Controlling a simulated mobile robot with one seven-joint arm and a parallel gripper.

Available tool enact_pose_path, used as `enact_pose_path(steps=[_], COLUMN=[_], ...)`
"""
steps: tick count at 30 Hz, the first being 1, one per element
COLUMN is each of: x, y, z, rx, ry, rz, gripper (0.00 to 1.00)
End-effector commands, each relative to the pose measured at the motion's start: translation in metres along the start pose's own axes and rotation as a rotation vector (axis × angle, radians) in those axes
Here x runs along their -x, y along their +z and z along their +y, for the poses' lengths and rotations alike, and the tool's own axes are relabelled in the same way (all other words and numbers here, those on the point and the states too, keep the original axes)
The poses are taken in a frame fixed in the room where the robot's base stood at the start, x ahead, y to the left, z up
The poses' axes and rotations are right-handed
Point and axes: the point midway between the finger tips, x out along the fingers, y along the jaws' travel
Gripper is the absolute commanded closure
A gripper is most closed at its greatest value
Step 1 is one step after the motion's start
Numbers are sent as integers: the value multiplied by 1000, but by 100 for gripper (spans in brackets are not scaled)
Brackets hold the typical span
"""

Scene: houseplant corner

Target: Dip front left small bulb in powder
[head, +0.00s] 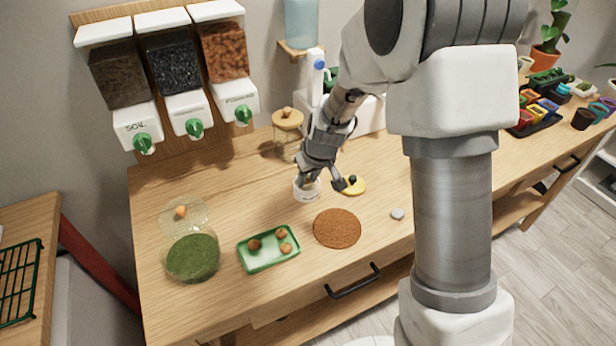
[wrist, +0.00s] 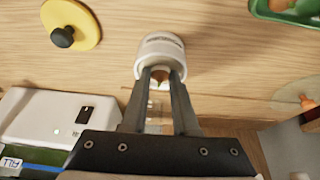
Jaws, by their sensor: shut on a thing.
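A white jar (head: 306,191) with a label stands upright on the bench; it also shows in the wrist view (wrist: 160,44). My gripper (head: 318,180) points down at the jar's mouth. In the wrist view my gripper (wrist: 160,73) is shut on a small brown bulb (wrist: 160,76), at or inside the jar's opening. How deep the bulb sits is hard to tell, and the powder is hidden. A yellow lid (head: 355,188) with a black knob lies beside the jar. The green tray (head: 266,264) holds three small bulbs, and its front left spot looks empty.
A brown round mat (head: 337,228) and a grey stone (head: 397,214) lie to the right of the tray. A green moss-filled dish (head: 193,258) and a glass vase (head: 183,212) with a bulb stand left. A corked jar (head: 288,128) and white dispenser (wrist: 50,118) stand near my arm.

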Motion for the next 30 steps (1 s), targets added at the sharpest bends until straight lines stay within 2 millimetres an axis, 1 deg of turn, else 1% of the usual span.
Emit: enact_pose_path(steps=[7,11,30], x=[-1,2,50], y=[2,1,-20], z=[0,0,0], rx=[-1,0,0], ry=[-1,-1,0], rz=[-5,-5,0], gripper=[100,100,100])
